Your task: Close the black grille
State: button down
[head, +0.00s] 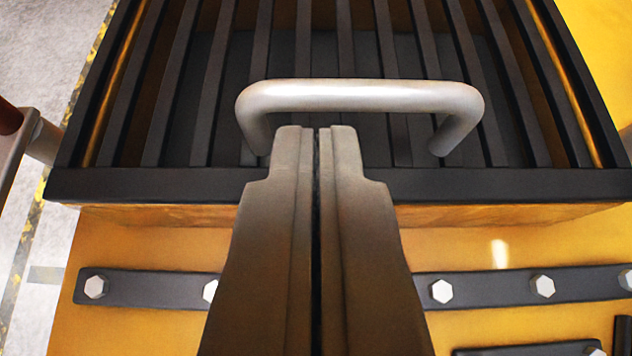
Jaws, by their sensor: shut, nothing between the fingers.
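The black grille (120,187) fills the upper part of the head view, with long dark bars and a dark front edge. A grey metal bar handle (360,95) stands up from it near that front edge. Yellow and dark surfaces show between the bars. My gripper (317,130) is shut and empty, with its two fingers pressed together. Its tips overlap the space inside the handle, just below the handle's crossbar in the picture. I cannot tell whether the fingertips touch the handle or the grille. The fingers hide part of the front edge.
Below the grille is a yellow body (150,245) with dark strips (490,287) held by several hex bolts. A grey and brown rod-like part (25,140) juts in at the left edge. Grey floor (45,60) with a yellow-black line shows at the left.

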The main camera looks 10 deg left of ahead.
jog(key=s+f, duration=0.2)
jog(key=s+d+f, duration=0.1)
jog(key=s+f, duration=0.1)
jog(key=s, duration=0.1)
jog(key=s+f, duration=0.2)
jog(key=shift+s+d, duration=0.2)
jog(key=shift+w+a+r, duration=0.25)
jog(key=shift+w+r, duration=0.15)
jog(key=shift+w, duration=0.9)
jog(key=shift+w+a+r, duration=0.25)
jog(key=shift+w+r, duration=0.2)
jog(key=shift+w, duration=0.8)
jog(key=shift+w+a+r, duration=0.25)
jog(key=shift+w+r, duration=0.15)
jog(key=shift+w, duration=0.9)
